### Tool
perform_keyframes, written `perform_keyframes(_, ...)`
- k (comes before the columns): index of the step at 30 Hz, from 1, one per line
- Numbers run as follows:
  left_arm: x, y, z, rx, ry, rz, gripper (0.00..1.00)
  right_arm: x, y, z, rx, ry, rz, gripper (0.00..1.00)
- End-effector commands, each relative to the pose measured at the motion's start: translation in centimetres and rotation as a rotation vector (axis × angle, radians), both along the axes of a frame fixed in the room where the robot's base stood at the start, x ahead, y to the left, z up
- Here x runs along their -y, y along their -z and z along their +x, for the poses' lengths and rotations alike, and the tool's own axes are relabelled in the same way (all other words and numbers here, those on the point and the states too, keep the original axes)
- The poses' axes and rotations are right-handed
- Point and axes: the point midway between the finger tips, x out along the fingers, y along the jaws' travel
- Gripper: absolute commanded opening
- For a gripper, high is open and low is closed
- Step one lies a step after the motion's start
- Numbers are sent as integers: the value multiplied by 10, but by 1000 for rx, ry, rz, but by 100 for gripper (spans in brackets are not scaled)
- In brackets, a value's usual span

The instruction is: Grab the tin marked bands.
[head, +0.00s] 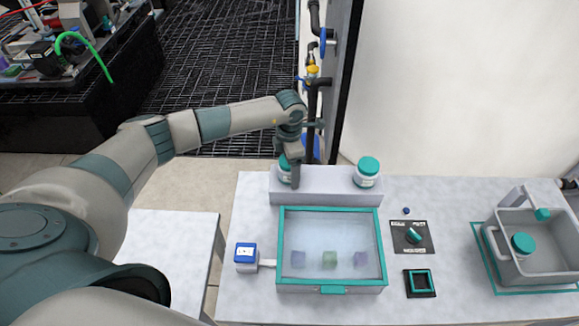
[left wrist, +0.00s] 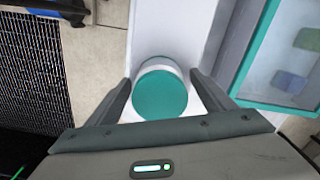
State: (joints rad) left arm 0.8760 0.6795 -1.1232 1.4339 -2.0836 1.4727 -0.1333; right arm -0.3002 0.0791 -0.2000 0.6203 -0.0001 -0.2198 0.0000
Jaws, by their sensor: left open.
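A white tin with a teal lid (head: 284,168) stands at the left end of the raised white shelf, partly hidden by my left gripper (head: 292,180). In the left wrist view the same tin (left wrist: 160,92) shows from above between the two open fingers of my left gripper (left wrist: 160,80). I cannot tell whether the fingers touch it. A second such tin (head: 367,171) stands at the shelf's right end. A third teal-lidded tin (head: 522,245) is in the grey tote (head: 545,262). I cannot read the word bands on any of them. My right gripper is not in view.
A teal-framed, clear-lidded case (head: 331,217) with several coloured blocks is in front of the shelf (head: 325,187). A blue-topped white box (head: 245,257) sits left of it. A black dial panel (head: 411,237) and square teal frame (head: 420,282) lie right. Pipes (head: 313,110) rise behind the shelf.

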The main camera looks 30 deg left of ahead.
Motion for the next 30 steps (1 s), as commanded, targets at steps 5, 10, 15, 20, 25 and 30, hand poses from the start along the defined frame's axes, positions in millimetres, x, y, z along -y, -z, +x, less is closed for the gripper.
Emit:
perform_keyframes(5,0,5,0,0,-1,1,76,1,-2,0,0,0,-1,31)
perform_keyframes(10,-1,5,0,0,-1,1,76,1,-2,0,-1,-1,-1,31)
perform_keyframes(15,-1,5,0,1,-1,1,76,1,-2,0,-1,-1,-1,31)
perform_keyframes(20,-1,5,0,1,-1,1,47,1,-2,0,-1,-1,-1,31)
perform_keyframes(25,0,5,0,0,-1,1,30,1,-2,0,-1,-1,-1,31)
perform_keyframes(30,0,5,0,1,-1,1,30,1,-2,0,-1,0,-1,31)
